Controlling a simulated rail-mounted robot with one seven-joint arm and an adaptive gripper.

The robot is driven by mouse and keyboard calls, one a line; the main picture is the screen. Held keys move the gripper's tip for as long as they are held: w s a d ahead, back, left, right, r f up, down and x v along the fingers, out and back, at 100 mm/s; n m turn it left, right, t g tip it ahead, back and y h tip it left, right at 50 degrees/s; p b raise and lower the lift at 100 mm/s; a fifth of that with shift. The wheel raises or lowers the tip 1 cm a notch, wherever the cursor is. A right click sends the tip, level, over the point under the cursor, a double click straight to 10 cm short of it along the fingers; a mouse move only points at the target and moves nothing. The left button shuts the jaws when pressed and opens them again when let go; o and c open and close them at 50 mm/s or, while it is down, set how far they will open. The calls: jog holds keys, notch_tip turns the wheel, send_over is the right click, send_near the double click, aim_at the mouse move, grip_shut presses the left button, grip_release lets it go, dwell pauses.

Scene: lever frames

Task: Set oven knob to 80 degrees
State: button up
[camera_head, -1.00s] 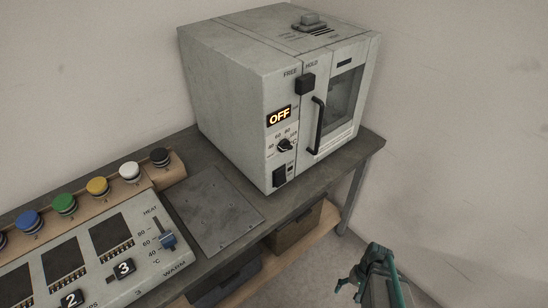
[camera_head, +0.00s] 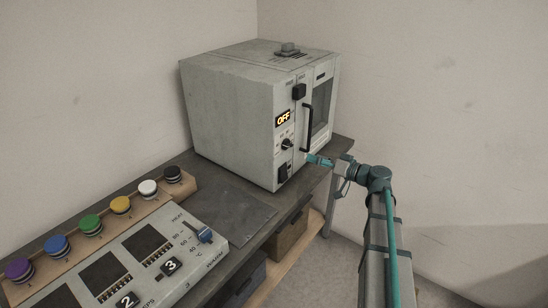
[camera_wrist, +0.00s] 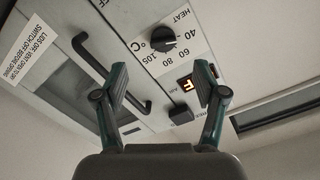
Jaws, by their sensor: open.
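The grey oven (camera_head: 230,110) stands on the bench, its display (camera_head: 283,119) reading OFF. Its black temperature knob (camera_head: 287,143) is on the front panel below the display. In the wrist view the knob (camera_wrist: 164,39) shows upside down, with a scale of 40, 60, 80 and 105 °C around it. My gripper (camera_head: 312,159) is just in front of the oven's front, near the lower end of the door handle. In the wrist view my gripper (camera_wrist: 160,80) is open and empty, its fingers apart from the knob. The display (camera_wrist: 187,83) is partly hidden by a finger.
The black door handle (camera_head: 306,128) stands out beside the knob. A black switch (camera_head: 284,171) is below the knob and a black block (camera_head: 298,91) above the display. A control panel (camera_head: 215,243) with a blue slider and several coloured buttons lies to the left.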

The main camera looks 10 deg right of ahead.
aim_at(291, 145)
jog(key=shift+n+t, duration=0.4)
jog(key=shift+n, duration=0.4)
jog(key=p+x, duration=0.1)
jog(key=x, duration=0.2)
jog(key=p+x, duration=0.1)
jog(key=x, duration=0.3)
jog(key=r+p+x, duration=0.1)
jog(key=p+x, duration=0.1)
jog(key=x, duration=0.2)
jog(key=shift+d, duration=0.1)
jog(key=c, duration=1.1)
jog(key=shift+c, duration=0.2)
